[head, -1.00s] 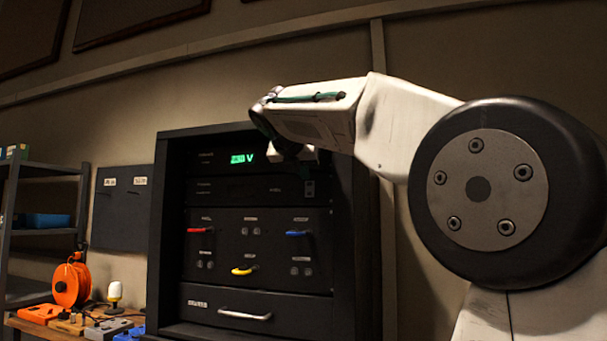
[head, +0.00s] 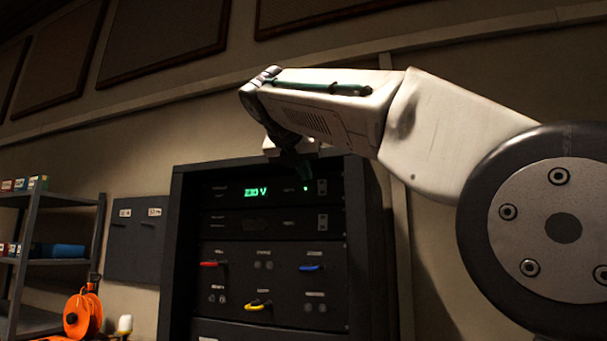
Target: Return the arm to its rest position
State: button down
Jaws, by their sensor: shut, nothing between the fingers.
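My white arm spans the upper right of the head view, its forearm (head: 325,105) reaching left above the rack. My large round joint (head: 563,228) fills the right edge.
The black rack (head: 180,235) has a lit green readout (head: 255,192), with red (head: 214,264), blue (head: 310,268) and yellow (head: 258,305) handles. Left are shelves (head: 30,245), a dark wall panel (head: 134,240) and an orange reel (head: 83,313). Bare wall shows above the rack.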

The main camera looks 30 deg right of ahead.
dwell(0.3)
jog(key=s+a+f+m+g+y, duration=0.1)
jog(key=a+f+m+y, duration=0.1)
jog(key=f+m, duration=0.6)
jog(key=s+a+f+m+g+y, duration=0.1)
jog(key=a+f+m+y, duration=0.25)
jog(key=f, duration=0.95)
jog(key=s+a+f+m+g+y, duration=0.2)
jog(key=s+f+m, duration=0.5)
jog(key=s+f, duration=0.6)
jog(key=s+a+f+m+g+y, duration=0.2)
jog(key=s+f+m, duration=0.5)
jog(key=s+f, duration=0.6)
notch_tip(320, 180, down, 4)
jog(key=shift+s+a+f+y, duration=0.15)
jog(key=shift+s+a+y, duration=0.1)
jog(key=shift+a+y, duration=0.35)
jog(key=shift+a, duration=0.25)
